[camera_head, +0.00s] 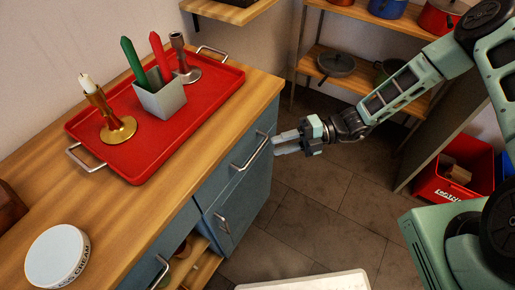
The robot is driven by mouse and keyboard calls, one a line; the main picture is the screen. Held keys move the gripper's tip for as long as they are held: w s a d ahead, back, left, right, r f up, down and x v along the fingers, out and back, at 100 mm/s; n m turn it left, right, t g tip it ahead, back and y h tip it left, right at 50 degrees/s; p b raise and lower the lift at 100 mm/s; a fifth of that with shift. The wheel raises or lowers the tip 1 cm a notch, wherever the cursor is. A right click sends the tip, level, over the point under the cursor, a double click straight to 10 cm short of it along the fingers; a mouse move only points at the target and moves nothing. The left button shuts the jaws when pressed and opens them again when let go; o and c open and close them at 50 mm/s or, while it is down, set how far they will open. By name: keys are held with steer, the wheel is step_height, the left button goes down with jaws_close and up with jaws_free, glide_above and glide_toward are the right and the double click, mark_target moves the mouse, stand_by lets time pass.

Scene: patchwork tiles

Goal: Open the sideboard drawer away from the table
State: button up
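The blue-grey sideboard (110,215) has a wooden top and runs along the wall at the left. Its right-hand drawer (226,172) has a metal bar handle (250,152) and looks shut. Another bar handle (160,271) shows on the front at the bottom left. My gripper (273,143) is just right of the right-hand drawer's handle, pointing left. Its two pale fingers look a little apart, with nothing seen between them. I cannot tell whether a fingertip touches the drawer front.
A red tray (205,112) on the sideboard holds candlesticks and a grey pot of candles. A white ice cream tub (58,256) stands near left. A pale flat surface (310,283) shows at the bottom. A red crate (448,181) stands at right. Tiled floor (310,215) is clear.

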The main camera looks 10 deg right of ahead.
mark_target(260, 150)
steer(key=a, duration=0.4)
steer(key=s+a+f, duration=0.1)
steer(key=a, duration=0.2)
steer(key=shift+p, duration=0.35)
jaws_close()
